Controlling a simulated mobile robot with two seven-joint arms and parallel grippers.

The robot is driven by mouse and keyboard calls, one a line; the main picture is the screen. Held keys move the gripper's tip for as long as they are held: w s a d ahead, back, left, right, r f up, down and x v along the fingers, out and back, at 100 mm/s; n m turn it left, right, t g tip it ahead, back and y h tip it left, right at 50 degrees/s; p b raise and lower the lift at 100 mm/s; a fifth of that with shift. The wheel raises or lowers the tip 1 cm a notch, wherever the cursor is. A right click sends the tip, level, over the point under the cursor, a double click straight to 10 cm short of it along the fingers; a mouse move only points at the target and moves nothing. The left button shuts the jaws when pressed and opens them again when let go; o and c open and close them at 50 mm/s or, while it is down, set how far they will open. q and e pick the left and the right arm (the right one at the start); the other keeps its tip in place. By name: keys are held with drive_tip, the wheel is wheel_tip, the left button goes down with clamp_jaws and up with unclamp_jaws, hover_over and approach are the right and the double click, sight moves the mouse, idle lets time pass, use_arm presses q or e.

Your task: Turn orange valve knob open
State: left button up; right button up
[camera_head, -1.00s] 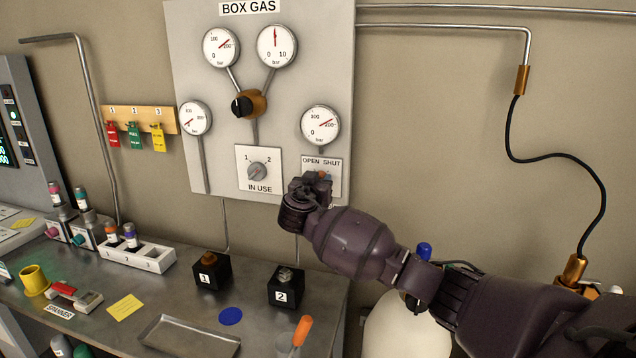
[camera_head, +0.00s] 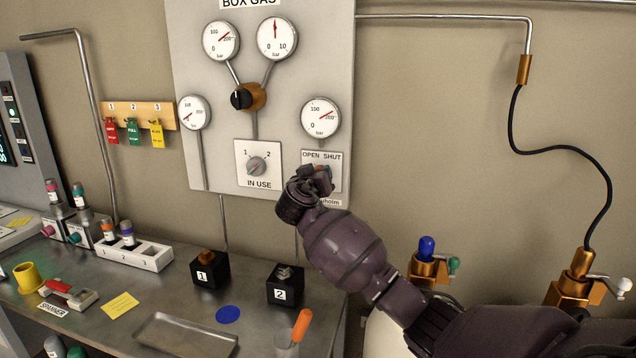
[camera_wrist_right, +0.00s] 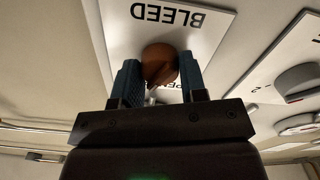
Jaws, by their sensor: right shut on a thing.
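The orange valve knob (camera_wrist_right: 160,66) sits on a white plate (camera_wrist_right: 195,28) marked BLEED in the right wrist view. My right gripper (camera_wrist_right: 159,80) is shut on it, with one blue-grey finger on each side. In the head view, the gripper (camera_head: 318,176) is at the OPEN/SHUT plate (camera_head: 334,163), low on the right of the gas panel. There the gripper hides most of the knob, and I cannot tell which word it points to. My left gripper is not in view.
The BOX GAS panel (camera_head: 280,75) holds several gauges, a black knob on a brass fitting (camera_head: 242,98) and an IN USE selector (camera_head: 257,166) left of my gripper. Below is a bench with black blocks (camera_head: 285,286) and a tray (camera_head: 185,335). A blue-handled valve (camera_head: 426,249) stands right of my forearm.

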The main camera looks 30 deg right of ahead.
drive_tip(key=n+p, duration=0.2)
drive_tip(key=n, duration=0.2)
drive_tip(key=shift+n+p, duration=0.55)
drive_tip(key=shift+n, duration=0.65)
drive_tip(key=n, duration=0.2)
drive_tip(key=shift+n+p, duration=0.3)
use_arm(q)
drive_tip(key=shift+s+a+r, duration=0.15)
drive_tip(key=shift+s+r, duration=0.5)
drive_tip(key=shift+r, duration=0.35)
use_arm(e)
drive_tip(key=n, duration=0.4)
drive_tip(key=shift+n, duration=0.4)
drive_tip(key=o, duration=0.9)
drive_tip(key=shift+o, duration=0.2)
drive_tip(key=shift+a, duration=0.1)
